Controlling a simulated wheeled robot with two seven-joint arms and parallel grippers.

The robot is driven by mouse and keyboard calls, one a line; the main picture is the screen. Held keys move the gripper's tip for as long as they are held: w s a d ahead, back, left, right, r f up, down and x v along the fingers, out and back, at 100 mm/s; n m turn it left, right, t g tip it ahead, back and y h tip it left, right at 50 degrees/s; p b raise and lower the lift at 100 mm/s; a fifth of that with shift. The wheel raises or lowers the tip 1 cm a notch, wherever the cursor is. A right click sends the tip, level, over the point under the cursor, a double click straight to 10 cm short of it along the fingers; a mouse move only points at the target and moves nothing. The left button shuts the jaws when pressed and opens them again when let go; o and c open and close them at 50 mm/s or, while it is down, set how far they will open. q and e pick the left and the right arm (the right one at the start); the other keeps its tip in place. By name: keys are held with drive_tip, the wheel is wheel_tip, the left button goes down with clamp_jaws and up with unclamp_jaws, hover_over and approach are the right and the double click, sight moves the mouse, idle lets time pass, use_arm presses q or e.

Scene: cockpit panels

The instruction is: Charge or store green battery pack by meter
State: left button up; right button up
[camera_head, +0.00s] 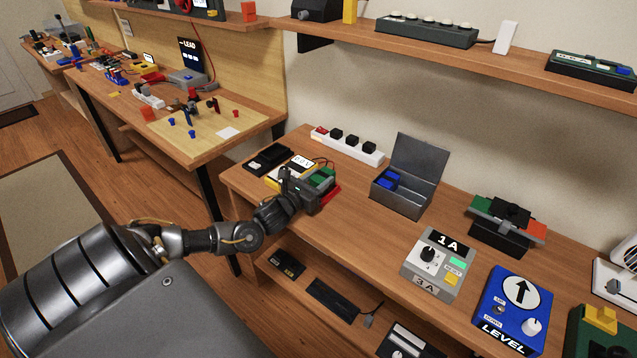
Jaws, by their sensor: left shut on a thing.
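My left gripper (297,190) reaches over the near left part of the workbench and is shut on the green battery pack (321,178), a small block with a green top and grey body. Its fingers hide part of the pack. Just behind and left of it lies the yellow meter (298,163) with a white display, partly covered by the gripper. I cannot tell whether the pack touches the bench or the red item (328,197) under it. An open grey metal box (402,199) with a blue block inside stands to the right. My right gripper is not in view.
A dark cradle with green and red ends (505,225) stands further right. A grey 1A/3A box (438,262) and a blue LEVEL box (513,308) sit near the front edge. A white power strip (348,146) lies behind. Bare bench separates the metal box and the grey box.

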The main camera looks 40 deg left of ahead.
use_arm(q)
drive_tip(key=shift+f+p, duration=0.35)
drive_tip(key=shift+p, duration=0.1)
drive_tip(key=shift+f, duration=0.6)
drive_tip(key=o, duration=1.3)
